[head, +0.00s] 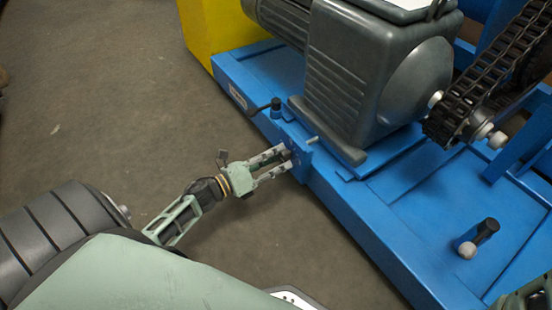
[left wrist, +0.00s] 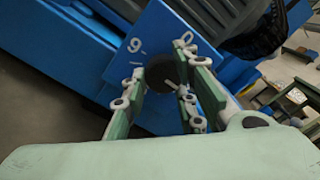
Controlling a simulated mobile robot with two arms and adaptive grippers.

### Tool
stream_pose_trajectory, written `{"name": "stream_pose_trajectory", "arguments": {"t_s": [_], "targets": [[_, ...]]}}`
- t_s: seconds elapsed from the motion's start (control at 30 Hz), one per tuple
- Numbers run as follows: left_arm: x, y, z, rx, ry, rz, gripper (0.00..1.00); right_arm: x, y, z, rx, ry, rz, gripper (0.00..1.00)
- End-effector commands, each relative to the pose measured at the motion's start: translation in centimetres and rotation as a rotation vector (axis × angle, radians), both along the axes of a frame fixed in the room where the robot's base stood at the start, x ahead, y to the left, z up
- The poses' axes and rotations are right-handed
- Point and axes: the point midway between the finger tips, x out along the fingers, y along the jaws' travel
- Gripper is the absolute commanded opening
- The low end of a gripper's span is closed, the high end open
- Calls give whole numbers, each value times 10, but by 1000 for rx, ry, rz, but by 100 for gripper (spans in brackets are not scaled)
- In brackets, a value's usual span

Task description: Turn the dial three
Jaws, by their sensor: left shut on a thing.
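The dial is a dark round knob (left wrist: 163,88) on a blue plate (left wrist: 152,33) with white marks, among them a 9 and a 0, in the left wrist view. In the head view the plate (head: 301,160) stands at the near edge of the blue machine base. My left gripper (head: 286,159) reaches it from the left and is shut on the dial. In the left wrist view its fingers (left wrist: 160,82) lie on either side of the knob. The dial's exact setting cannot be read. My right gripper is not clearly in view.
A grey motor housing (head: 350,75) stands on the blue base (head: 370,232) just behind the plate. A chain (head: 485,80) runs on the right. The floor (head: 120,110) to the left is clear.

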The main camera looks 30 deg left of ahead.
Motion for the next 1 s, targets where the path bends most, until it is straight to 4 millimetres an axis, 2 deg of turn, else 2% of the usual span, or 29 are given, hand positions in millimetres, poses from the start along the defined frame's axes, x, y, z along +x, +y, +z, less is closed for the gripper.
{"name": "stream_pose_trajectory", "arguments": {"t_s": [0.03, 0.33, 0.37, 0.5, 0.83, 1.0], "targets": [[-2, 2, -8, 7, 15, 9, 0, 0, 0, -1, 0, 0, 0, 0], [-1, 3, -7, 7, 15, 9, 0, 0, 0, -1, 0, 0, 0, 0], [-1, 3, -7, 7, 15, 9, 29, 0, 0, -1, 0, 0, 0, 0], [-1, 3, -6, 6, 13, 9, 40, 0, 0, -1, 0, 0, 0, 0], [-3, 2, -4, 3, 8, 4, 40, 1, -1, 0, 3, 3, 1, 0], [-22, 11, -4, 5, 9, 6, 40, 0, -1, 0, 2, 2, 1, 0]]}}
